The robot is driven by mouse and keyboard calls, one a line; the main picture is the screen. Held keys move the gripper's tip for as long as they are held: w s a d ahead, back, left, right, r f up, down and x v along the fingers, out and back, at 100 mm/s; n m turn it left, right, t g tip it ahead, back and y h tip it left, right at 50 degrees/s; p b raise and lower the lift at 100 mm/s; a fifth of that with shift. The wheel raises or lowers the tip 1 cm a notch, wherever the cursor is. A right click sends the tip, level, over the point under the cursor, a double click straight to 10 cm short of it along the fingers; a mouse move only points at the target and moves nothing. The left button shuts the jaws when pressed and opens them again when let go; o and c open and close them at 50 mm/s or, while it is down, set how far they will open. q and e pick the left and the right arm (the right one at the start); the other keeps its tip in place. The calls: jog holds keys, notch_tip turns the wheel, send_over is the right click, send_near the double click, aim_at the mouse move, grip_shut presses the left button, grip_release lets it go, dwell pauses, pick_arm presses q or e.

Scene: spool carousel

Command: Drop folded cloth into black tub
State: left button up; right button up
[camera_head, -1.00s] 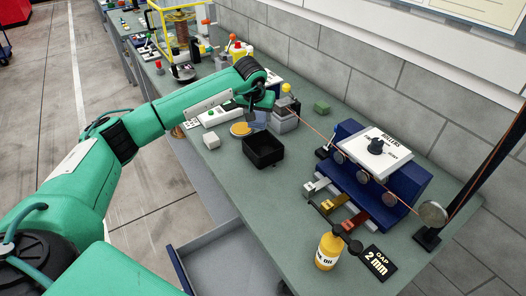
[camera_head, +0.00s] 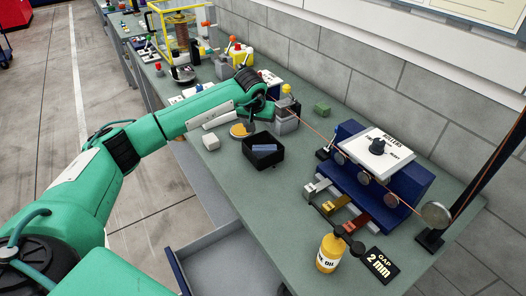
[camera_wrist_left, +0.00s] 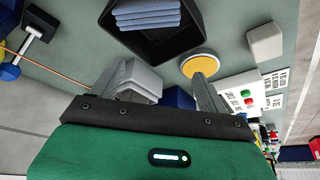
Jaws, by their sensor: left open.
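The folded blue cloth (camera_head: 265,148) lies inside the black tub (camera_head: 262,164) on the workbench. The left wrist view also shows the cloth's stacked folds (camera_wrist_left: 150,14) within the dark walls of the tub (camera_wrist_left: 191,38). My left gripper (camera_head: 262,115) is behind the tub in the head view, apart from the cloth. In the left wrist view its two grey fingers (camera_wrist_left: 168,82) stand apart with no cloth between them. My right gripper is not in view.
A yellow disc (camera_head: 240,130) and a white block (camera_head: 211,142) sit left of the tub. A blue roller machine (camera_head: 370,175), a yellow oil bottle (camera_head: 330,252) and a black gap plate (camera_head: 381,265) are to the right. An open drawer (camera_head: 225,262) juts from the bench front.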

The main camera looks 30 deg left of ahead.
pick_arm(q)
jog(key=b+v, duration=0.3)
jog(key=v, duration=1.1)
jog(key=shift+f, duration=0.15)
